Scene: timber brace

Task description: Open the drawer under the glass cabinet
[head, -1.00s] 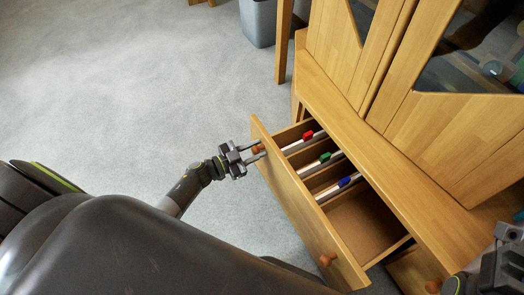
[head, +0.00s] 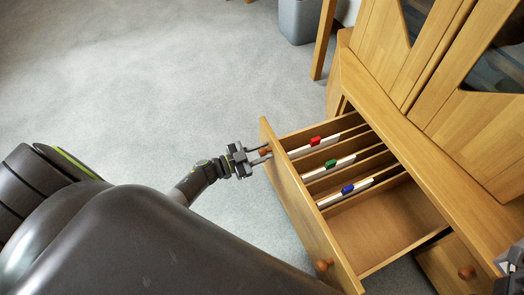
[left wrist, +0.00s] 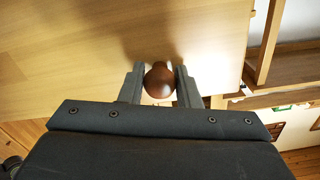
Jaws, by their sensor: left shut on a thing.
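The drawer (head: 312,222) under the glass cabinet (head: 443,85) is pulled well out, and its inside shows. My left gripper (head: 262,155) is shut on the round wooden knob at the far end of the drawer front. In the left wrist view the brown knob (left wrist: 158,79) sits between the two fingers. A second knob (head: 323,265) on the same drawer front is free. My right gripper (head: 512,262) shows only in part at the right edge, and its fingers cannot be made out.
Dividers inside the drawer hold files with red (head: 315,141), green (head: 330,163) and blue (head: 347,189) tabs. The front compartment looks empty. Another closed drawer (head: 450,262) with a knob is beside it. A grey bin (head: 299,20) stands at the back. The carpet (head: 130,90) at left is clear.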

